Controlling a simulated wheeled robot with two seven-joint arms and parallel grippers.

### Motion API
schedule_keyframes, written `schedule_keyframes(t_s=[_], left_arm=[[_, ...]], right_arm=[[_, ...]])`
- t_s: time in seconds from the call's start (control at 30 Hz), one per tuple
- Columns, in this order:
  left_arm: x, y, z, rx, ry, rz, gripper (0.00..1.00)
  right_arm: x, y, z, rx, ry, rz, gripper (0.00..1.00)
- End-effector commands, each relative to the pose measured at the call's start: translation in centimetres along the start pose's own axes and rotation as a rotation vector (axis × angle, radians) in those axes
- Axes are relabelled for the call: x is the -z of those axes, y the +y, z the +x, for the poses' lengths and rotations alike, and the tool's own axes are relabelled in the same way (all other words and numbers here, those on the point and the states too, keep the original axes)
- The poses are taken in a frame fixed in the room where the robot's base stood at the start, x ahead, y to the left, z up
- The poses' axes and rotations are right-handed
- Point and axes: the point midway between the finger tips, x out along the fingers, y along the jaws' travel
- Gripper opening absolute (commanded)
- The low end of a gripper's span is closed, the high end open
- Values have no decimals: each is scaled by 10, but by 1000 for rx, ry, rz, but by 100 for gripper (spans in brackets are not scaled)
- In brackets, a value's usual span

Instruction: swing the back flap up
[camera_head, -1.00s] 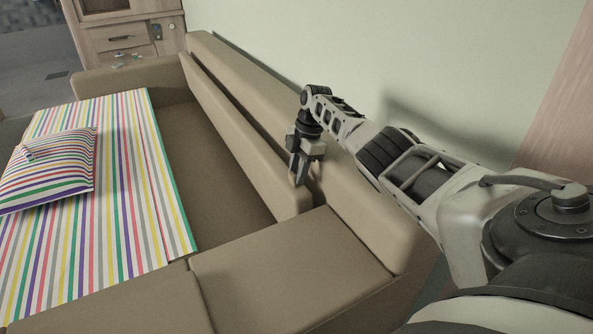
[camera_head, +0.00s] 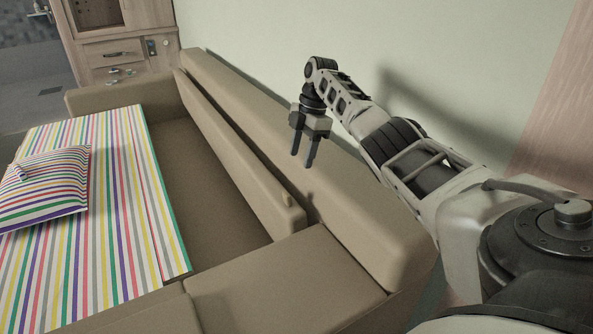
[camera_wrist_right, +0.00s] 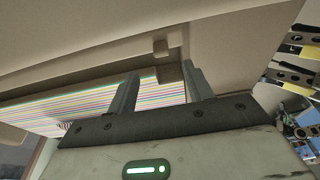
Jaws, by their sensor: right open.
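The back flap (camera_head: 235,150) is a long tan padded panel standing along the sofa's back, tilted, with a dark narrow gap behind it. In the right wrist view, small tan blocks (camera_wrist_right: 169,73) show beyond and between the open fingers (camera_wrist_right: 162,70). My left gripper is not in view.
The sofa backrest (camera_head: 345,205) runs behind the flap, against a pale green wall (camera_head: 280,50). A striped sheet (camera_head: 110,230) and striped pillow (camera_head: 45,188) lie on the left. A wooden cabinet (camera_head: 130,40) stands at the far end. The brown seat is bare.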

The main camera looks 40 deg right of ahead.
Motion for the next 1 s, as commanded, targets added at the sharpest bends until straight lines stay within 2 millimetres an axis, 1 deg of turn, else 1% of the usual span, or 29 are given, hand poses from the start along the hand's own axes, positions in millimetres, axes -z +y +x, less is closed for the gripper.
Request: schedule_keyframes(t_s=[0.03,0.1,0.2,0.37,0.6,0.63,0.67,0.7,0.77,0.8,0.87,1.0], left_arm=[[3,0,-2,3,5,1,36],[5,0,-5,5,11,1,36],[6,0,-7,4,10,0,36],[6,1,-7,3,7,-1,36],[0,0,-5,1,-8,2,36],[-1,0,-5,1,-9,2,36],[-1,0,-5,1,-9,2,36],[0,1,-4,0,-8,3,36],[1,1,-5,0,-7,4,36],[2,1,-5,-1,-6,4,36],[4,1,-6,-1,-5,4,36],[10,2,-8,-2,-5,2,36]], right_arm=[[0,0,-13,-3,0,1,51],[-1,0,-24,-1,-1,2,51],[-1,0,-35,-1,-2,1,51],[-1,0,-43,1,-2,0,51],[-1,-1,-44,2,-2,1,51],[-1,0,-44,2,-2,1,48],[-1,0,-43,2,-2,2,40],[0,0,-43,3,-5,7,29],[2,0,-41,9,-17,31,12],[5,0,-38,16,-33,62,1],[12,1,-32,29,-67,134,0],[34,2,-14,37,-201,394,0]])
